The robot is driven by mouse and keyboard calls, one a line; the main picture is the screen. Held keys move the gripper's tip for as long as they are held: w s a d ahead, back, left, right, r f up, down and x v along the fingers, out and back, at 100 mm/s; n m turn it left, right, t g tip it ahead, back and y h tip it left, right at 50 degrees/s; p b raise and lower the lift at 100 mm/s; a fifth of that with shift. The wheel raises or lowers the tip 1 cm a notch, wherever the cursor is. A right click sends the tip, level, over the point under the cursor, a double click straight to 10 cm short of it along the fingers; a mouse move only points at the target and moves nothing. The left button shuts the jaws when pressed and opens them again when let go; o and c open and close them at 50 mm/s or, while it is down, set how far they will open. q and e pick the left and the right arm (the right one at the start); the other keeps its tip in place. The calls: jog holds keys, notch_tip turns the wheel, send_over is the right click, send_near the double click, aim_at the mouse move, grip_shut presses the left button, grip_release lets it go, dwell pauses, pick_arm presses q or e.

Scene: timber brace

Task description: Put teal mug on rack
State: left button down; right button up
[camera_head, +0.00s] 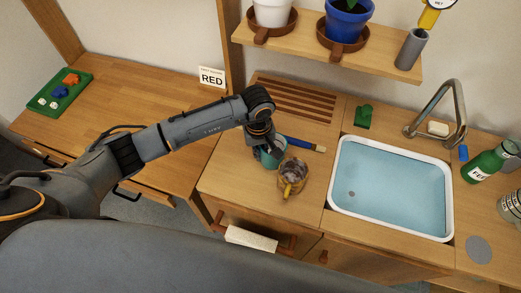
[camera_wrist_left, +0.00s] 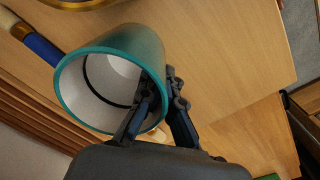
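The teal mug (camera_head: 268,158) is at the counter, left of the sink, partly covered by my left gripper (camera_head: 262,143). In the left wrist view the mug (camera_wrist_left: 72,88) shows its open mouth and pale inside. The left gripper's fingers (camera_wrist_left: 162,85) are close together on either side of the mug's wall, one inside and one outside. I cannot tell whether the mug's base touches the counter. The slatted wooden rack (camera_head: 292,100) lies behind the mug, and its slats show in the left wrist view (camera_wrist_left: 30,112). My right gripper is not in view.
The water-filled sink (camera_head: 390,185) is to the right. A shelf with potted plants (camera_head: 330,45) overhangs the back. The rack looks empty.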

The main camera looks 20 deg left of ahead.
pick_arm(q)
jog(key=shift+f+b, duration=0.2)
jog(key=shift+b, duration=0.15)
jog(key=c, duration=1.5)
grip_release()
jog(key=shift+r, duration=0.1)
